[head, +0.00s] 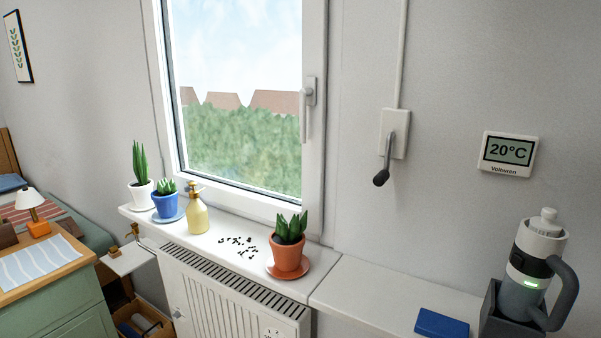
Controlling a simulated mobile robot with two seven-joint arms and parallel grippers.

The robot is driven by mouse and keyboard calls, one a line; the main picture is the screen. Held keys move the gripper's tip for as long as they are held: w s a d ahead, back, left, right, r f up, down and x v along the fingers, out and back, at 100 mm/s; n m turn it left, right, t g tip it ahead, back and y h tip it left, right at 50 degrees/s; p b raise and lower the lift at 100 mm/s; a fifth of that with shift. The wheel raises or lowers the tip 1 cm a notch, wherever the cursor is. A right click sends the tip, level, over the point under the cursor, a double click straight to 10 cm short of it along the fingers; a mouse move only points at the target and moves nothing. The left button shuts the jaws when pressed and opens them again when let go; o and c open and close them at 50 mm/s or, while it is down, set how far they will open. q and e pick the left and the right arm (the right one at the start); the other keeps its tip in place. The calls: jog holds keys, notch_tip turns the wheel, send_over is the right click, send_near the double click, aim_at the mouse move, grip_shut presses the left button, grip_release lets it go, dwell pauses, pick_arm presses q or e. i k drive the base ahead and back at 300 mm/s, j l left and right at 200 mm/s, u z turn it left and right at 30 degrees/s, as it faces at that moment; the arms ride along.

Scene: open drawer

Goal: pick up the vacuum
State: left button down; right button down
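The vacuum (527,265) is a handheld one with a white top, a grey body and a dark loop handle on its right side. It stands upright in a dark holder (492,322) on the shelf at the lower right of the head view. A small green light glows on its body. The lower end of the vacuum is hidden by the holder. Neither of my grippers shows in the head view.
A blue box (442,324) lies left of the vacuum. Dark crumbs (241,244) lie on the windowsill (215,240) beside a terracotta potted plant (289,243). A yellow bottle (196,212) and a blue pot (167,204) stand further left. The white shelf (375,292) is clear left of the box.

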aim_at(521, 294)
jog(key=z, duration=1.3)
jog(key=i+j, duration=0.1)
jog(key=j, duration=0.3)
jog(key=i+j, duration=0.1)
jog(key=j, duration=0.3)
